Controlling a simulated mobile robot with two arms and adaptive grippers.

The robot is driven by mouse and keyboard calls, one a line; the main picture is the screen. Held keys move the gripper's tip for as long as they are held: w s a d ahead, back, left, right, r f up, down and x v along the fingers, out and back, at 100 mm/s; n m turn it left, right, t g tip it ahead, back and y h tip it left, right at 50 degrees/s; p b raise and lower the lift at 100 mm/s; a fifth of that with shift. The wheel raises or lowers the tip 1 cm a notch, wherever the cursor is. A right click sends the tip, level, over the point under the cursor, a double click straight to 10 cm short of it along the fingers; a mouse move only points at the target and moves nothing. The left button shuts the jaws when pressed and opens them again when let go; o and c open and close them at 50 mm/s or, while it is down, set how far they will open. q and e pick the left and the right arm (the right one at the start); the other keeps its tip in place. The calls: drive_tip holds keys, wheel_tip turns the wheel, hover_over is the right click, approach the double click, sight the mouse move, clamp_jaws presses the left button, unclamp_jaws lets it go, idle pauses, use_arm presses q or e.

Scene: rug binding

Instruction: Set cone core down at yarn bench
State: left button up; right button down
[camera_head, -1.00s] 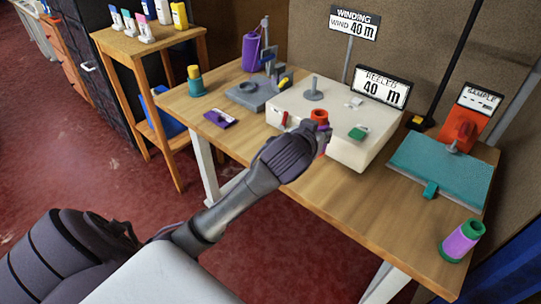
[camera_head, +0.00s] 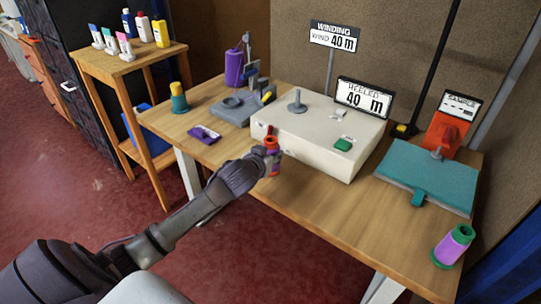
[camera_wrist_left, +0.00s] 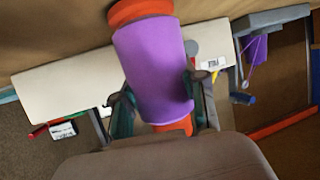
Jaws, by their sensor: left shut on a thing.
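My left gripper (camera_head: 268,163) is shut on the cone core, which has a red-orange top (camera_head: 271,143) and a purple body. In the left wrist view the purple cone core (camera_wrist_left: 153,72) stands between the two fingers, with orange at both ends. In the head view the gripper and arm hide part of it, and it is at the front edge of the white winding box. I cannot tell whether it touches the bench. The wooden yarn bench (camera_head: 310,205) spreads below and to the right. My right gripper is not in view.
The white winding box (camera_head: 315,135) has a spindle and a green button. A teal board (camera_head: 430,175) lies at right, and a purple-green cone (camera_head: 453,246) stands at the right front. A yellow-teal cone (camera_head: 179,98) and a purple tool (camera_head: 204,134) are at left. Bare wood lies before the box.

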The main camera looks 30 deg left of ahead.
use_arm(q)
drive_tip(key=shift+f, duration=0.25)
drive_tip(key=o, duration=1.1)
drive_tip(key=shift+c, duration=0.2)
drive_tip(key=shift+o, duration=0.4)
drive_tip(key=shift+r, duration=0.2)
drive_tip(key=v, duration=1.2)
drive_tip(key=shift+p, duration=0.35)
